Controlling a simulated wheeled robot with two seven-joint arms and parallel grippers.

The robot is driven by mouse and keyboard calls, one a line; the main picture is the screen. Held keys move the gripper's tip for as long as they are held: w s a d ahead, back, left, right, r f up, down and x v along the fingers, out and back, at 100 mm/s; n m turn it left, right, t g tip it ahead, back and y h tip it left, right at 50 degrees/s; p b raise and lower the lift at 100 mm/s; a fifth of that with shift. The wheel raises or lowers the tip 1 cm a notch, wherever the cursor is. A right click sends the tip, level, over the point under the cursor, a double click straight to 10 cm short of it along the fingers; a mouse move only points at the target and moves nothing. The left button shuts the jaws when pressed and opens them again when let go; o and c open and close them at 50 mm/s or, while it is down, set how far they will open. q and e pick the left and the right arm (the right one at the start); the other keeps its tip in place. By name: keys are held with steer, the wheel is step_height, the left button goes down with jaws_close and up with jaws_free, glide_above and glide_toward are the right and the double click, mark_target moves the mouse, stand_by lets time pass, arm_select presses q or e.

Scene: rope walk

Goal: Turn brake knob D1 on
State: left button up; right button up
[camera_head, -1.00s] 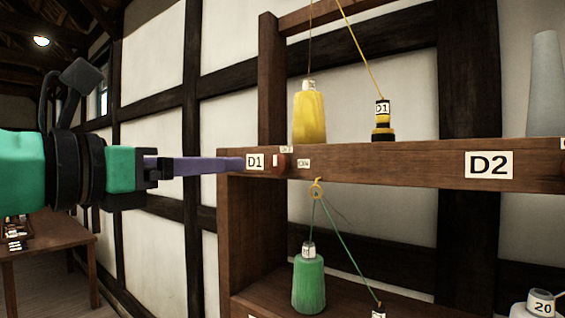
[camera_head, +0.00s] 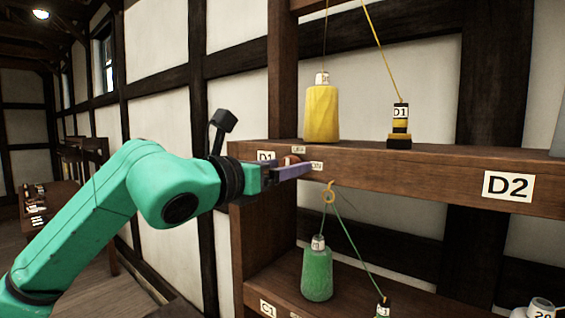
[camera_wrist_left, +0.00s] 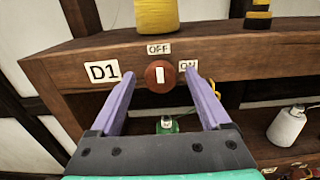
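The brake knob D1 (camera_wrist_left: 160,76) is a round red-brown knob with a white bar on the front of the upper shelf beam, centred in the left wrist view. Its white bar stands upright, toward the OFF label (camera_wrist_left: 158,48) above it. The ON label (camera_wrist_left: 188,66) is to its right and the D1 plate (camera_wrist_left: 102,71) to its left. My left gripper (camera_wrist_left: 160,88) is open, with its purple fingers on either side of the knob; I cannot tell whether they touch it. In the head view the left gripper (camera_head: 292,170) partly covers the knob. My right gripper is not in view.
On the upper shelf stand a yellow spool (camera_head: 320,115) and a black-and-yellow D1 piece (camera_head: 400,125), with yellow cord running up. A green spool (camera_head: 317,275) stands below, its cord passing through a ring (camera_head: 329,193). The D2 plate (camera_head: 508,187) is to the right.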

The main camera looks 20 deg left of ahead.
arm_select(q)
jaws_close()
steer(key=shift+m, duration=0.3)
steer(key=m+b, duration=0.1)
steer(key=m, duration=0.7)
steer(key=m+b, duration=0.1)
steer(key=m, duration=0.8)
steer(key=shift+s+d+f, duration=0.1)
steer(key=shift+d+f, duration=0.05)
steer(key=shift+d, duration=0.05)
steer(key=shift+m, duration=0.3)
steer(key=shift+o, duration=0.2)
jaws_free()
